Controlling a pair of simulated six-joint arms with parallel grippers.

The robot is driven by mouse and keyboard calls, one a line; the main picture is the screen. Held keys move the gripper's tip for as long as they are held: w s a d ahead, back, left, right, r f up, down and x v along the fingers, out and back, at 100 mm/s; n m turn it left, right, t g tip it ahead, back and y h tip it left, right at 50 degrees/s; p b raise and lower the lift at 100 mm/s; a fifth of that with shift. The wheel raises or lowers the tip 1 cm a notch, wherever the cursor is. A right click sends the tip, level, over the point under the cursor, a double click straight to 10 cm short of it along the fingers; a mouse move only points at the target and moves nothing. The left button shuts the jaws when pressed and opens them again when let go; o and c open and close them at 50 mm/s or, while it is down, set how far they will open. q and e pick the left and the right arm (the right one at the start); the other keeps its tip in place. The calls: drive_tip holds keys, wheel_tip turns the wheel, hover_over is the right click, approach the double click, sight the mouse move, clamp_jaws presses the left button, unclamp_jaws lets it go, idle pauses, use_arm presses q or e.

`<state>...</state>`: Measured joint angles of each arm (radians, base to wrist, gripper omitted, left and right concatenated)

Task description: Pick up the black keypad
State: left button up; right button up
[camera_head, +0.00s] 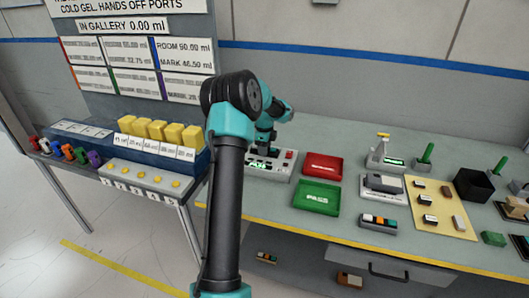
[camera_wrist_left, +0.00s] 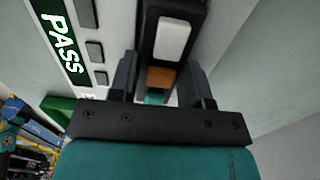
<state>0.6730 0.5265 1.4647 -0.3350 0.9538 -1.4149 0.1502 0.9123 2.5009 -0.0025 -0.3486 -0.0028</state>
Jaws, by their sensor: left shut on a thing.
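The black keypad (camera_wrist_left: 173,38) shows in the left wrist view with a white key, an orange key and a teal key. My left gripper (camera_wrist_left: 160,78) is shut on it, with one finger on each side. In the head view my left gripper (camera_head: 266,138) is over the back part of the light grey tester (camera_head: 283,172). The keypad is too hidden by the arm to make out there. The tester's screen reads PASS in the left wrist view (camera_wrist_left: 60,38). Whether the keypad touches the tester I cannot tell. My right gripper is not in view.
A red tray (camera_head: 322,166) and a green PASS tray (camera_head: 316,197) lie right of the tester. A grey block with coloured keys (camera_head: 378,222) and a beige mat (camera_head: 440,208) are farther right. Yellow blocks (camera_head: 157,131) stand on the left table.

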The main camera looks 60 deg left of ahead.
use_arm(q)
drive_tip(key=shift+r, duration=1.75)
drive_tip(key=s+d+r, duration=0.1)
drive_tip(key=s+d, duration=0.7)
drive_tip(key=d, duration=0.5)
drive_tip(key=shift+s+d+r, duration=0.2)
drive_tip(key=shift+s+r, duration=0.05)
drive_tip(key=shift+s, duration=0.15)
